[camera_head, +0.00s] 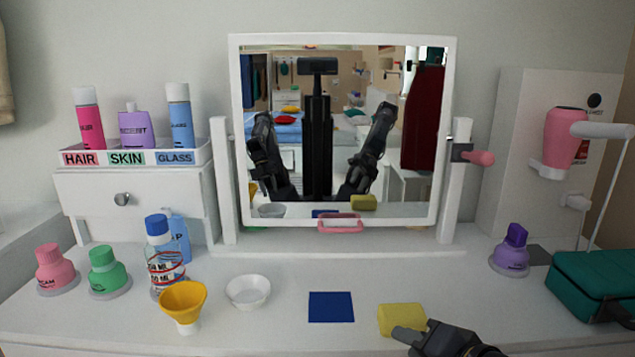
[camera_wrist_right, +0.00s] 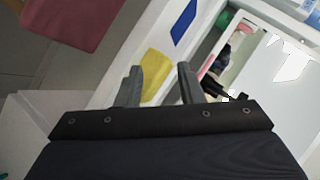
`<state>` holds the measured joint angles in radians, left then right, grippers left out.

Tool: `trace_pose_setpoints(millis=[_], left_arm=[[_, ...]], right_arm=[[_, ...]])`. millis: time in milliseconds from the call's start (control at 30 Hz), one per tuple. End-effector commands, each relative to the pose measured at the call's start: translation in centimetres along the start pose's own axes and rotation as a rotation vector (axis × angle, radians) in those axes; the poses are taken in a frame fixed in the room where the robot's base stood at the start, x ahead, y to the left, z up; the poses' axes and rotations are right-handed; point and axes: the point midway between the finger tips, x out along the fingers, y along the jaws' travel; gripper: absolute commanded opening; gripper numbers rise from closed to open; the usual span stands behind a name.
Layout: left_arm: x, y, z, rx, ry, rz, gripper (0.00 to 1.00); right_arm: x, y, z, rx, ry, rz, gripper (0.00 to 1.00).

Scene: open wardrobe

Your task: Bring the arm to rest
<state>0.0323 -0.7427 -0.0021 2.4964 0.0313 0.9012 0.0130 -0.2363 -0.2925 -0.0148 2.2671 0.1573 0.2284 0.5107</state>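My right gripper (camera_head: 408,336) shows at the bottom right of the head view, at the front of the white dresser top, in front of the yellow sponge (camera_head: 400,316). In the right wrist view its two fingers (camera_wrist_right: 160,72) stand apart with nothing held between them. The yellow sponge (camera_wrist_right: 157,74) shows beyond the fingers there; the gap to it is hard to judge. My left gripper is not directly in view. The mirror (camera_head: 343,125) reflects my column and both arms, but their grippers are too unclear there to read.
A blue square (camera_head: 331,307), white bowl (camera_head: 248,291) and yellow funnel (camera_head: 183,303) lie left of the sponge. Several bottles stand at left. A teal case (camera_head: 592,284), purple bottle (camera_head: 511,254) and pink hair dryer (camera_head: 563,138) are at right. The top between sponge and case is clear.

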Motion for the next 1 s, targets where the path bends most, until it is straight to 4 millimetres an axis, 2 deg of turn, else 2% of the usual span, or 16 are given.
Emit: trace_pose_setpoints(millis=[33,200,400,667,733,1000], left_arm=[[1.0,-0.5,0.5,0.000,0.000,0.000,0.36],[2.2,-1.0,1.1,0.000,0.000,0.000,0.36],[3.2,-1.4,1.6,0.000,0.000,0.000,0.36],[4.3,-1.9,2.1,0.000,0.000,0.000,0.36],[2.6,-1.2,1.4,0.000,-0.001,0.000,0.36],[-1.0,0.5,-0.5,0.000,0.000,0.000,0.36]], right_arm=[[-0.9,2.6,1.1,-0.044,-0.020,0.039,0.34],[-3.7,8.3,4.7,-0.193,-0.125,0.155,0.34],[-6.2,12.9,8.3,-0.307,-0.229,0.244,0.34],[-8.6,17.6,12.5,-0.411,-0.353,0.326,0.34],[-9.6,16.1,11.8,-0.416,-0.361,0.327,0.34],[-11.7,12.6,9.9,-0.414,-0.360,0.325,0.34]])
